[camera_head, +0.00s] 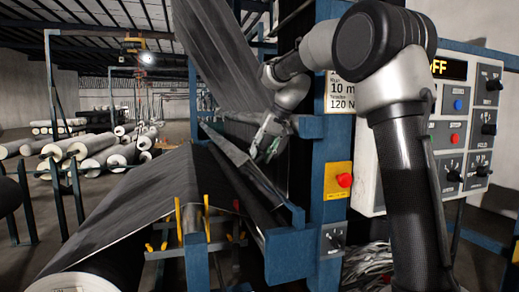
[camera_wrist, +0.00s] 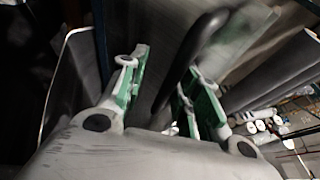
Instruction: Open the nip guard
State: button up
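The nip guard appears to be the long grey tilted panel (camera_head: 232,153) along the front of the rollers in the head view. My gripper (camera_head: 264,148) is at its right part, close to the panel. In the wrist view my gripper (camera_wrist: 165,68) has its two green-padded fingers spread apart. A dark curved bar, which looks like the guard's handle (camera_wrist: 191,52), passes between the fingers with gaps showing on both sides. Behind it is a grey surface, probably the guard (camera_wrist: 158,38). The handle is hidden by my gripper in the head view.
A blue machine post (camera_head: 331,160) with a red button on a yellow plate (camera_head: 338,181) stands right of my gripper. Grey web (camera_head: 135,205) runs up from a front roll. Several rolls (camera_head: 95,150) lie at back left.

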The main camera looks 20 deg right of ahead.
jog(key=shift+o, duration=0.2)
jog(key=shift+r, duration=0.15)
jog(key=shift+a+r, duration=0.1)
jog(key=shift+r, duration=0.15)
notch_tip(320, 180, up, 9)
jog(key=shift+r, duration=0.15)
